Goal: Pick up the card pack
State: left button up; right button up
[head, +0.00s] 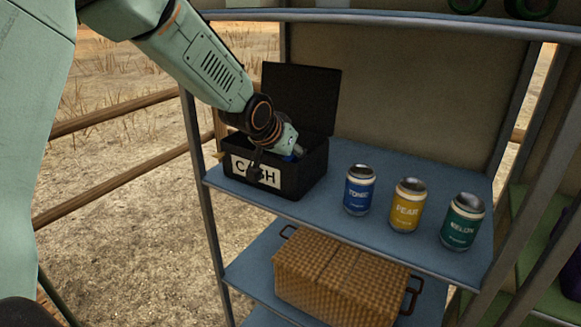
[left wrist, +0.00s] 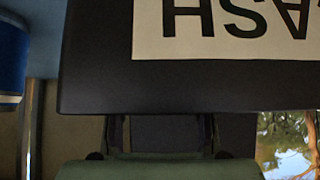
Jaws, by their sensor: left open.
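No card pack can be made out clearly. A small blue patch shows inside the black cash box by my gripper, too small to identify. The cash box (head: 290,182), lid raised, stands on the blue shelf (head: 330,212). My left gripper (head: 290,152) reaches down into it from the left. In the left wrist view, which is upside down, the box's front wall (left wrist: 100,80) with its CASH label fills the upper part. The two dark fingers of the left gripper (left wrist: 162,133) are spread apart; their tips are hidden behind that wall. My right gripper is not in view.
Blue (head: 359,190), yellow (head: 408,205) and green (head: 462,222) cans stand in a row right of the box. A wicker basket (head: 335,285) sits on the lower shelf. An upper shelf (head: 400,18) and a metal post (head: 202,180) bound the space.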

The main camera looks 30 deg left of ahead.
pick_arm(q)
jog(key=shift+w+a+f, duration=0.15)
jog(key=shift+w+f, duration=0.1)
jog(key=shift+f, duration=0.1)
jog(key=shift+p+x, duration=0.9)
jog(key=shift+x, duration=1)
jog(key=shift+s, duration=0.1)
jog(key=shift+s+r, duration=0.1)
jog(key=shift+r, duration=0.05)
jog(key=shift+c, duration=0.5)
jog(key=shift+w, duration=0.2)
jog(key=c, duration=0.4)
jog(key=shift+s, duration=0.15)
grip_shut()
